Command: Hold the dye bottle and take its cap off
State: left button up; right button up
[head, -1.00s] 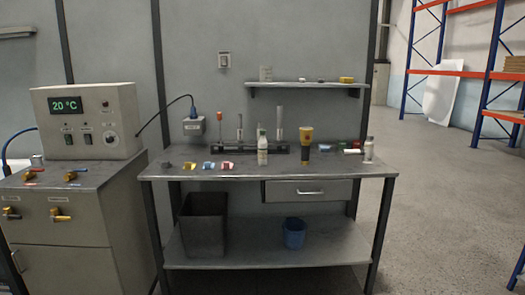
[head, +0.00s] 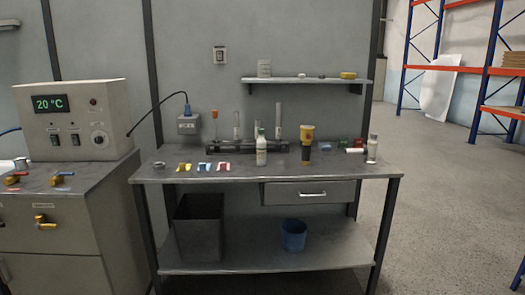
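Several containers stand upright on the grey workbench (head: 230,184). A white bottle with a pale label and a light cap (head: 261,150) stands near the middle. A yellow container with a dark lower part (head: 307,143) stands to its right. A small pale bottle with a grey top (head: 372,149) stands near the right end. I cannot tell from this distance which one is the dye bottle. Neither of my grippers is in view.
A dark rack (head: 228,148) with upright tubes is behind the white bottle. Yellow, blue and red pieces (head: 203,167) lie on the left part of the bench. A control box (head: 75,120) stands on a cabinet at left. The floor at right (head: 450,190) is clear.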

aim_at(261, 149)
jog(key=i+j, duration=0.15)
jog(key=i, duration=0.25)
jog(key=i+j+z, duration=0.1)
jog(key=i, duration=0.3)
jog(key=i+j, duration=0.2)
jog(key=i, duration=0.2)
jog(key=i+l+z, duration=0.05)
